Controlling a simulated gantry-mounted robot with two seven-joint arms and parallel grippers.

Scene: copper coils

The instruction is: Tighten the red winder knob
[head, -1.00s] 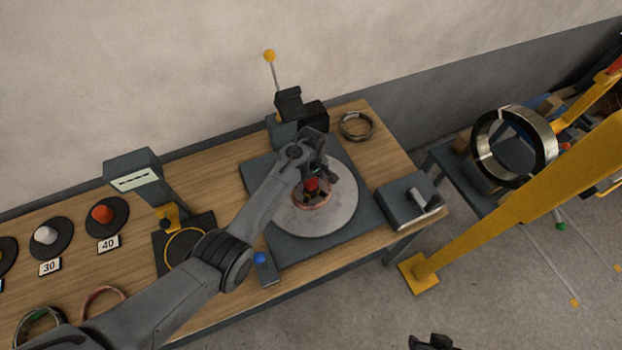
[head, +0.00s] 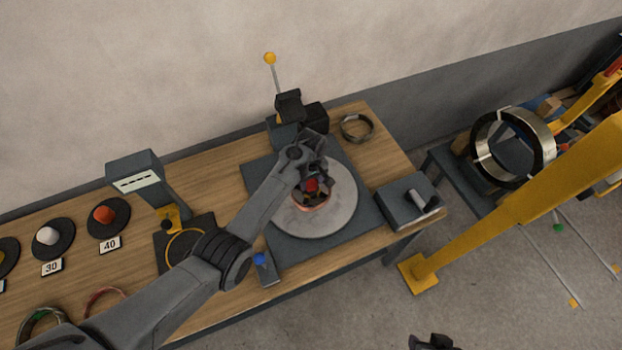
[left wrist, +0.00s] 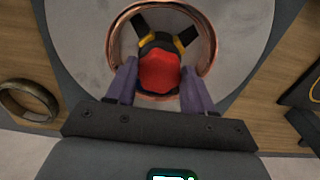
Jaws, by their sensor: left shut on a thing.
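The red winder knob (left wrist: 158,72) sits at the hub of the winder, inside a copper coil (left wrist: 209,50). In the head view the knob (head: 312,185) shows as a small red patch under my left gripper (head: 314,180). In the left wrist view the two purple fingers of my left gripper (left wrist: 157,84) stand on either side of the knob, shut on it. Black arms with yellow marks reach out from the hub. The round grey winder plate (head: 340,212) lies beneath. A dark shape (head: 433,342) at the bottom edge seems to be part of my right gripper.
A grey box with a handle (head: 405,205) stands right of the plate. A lever with a blue ball (head: 260,260) is at the front. A metal ring (head: 356,128) lies behind. A yellow crane arm (head: 510,205) rises at right.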

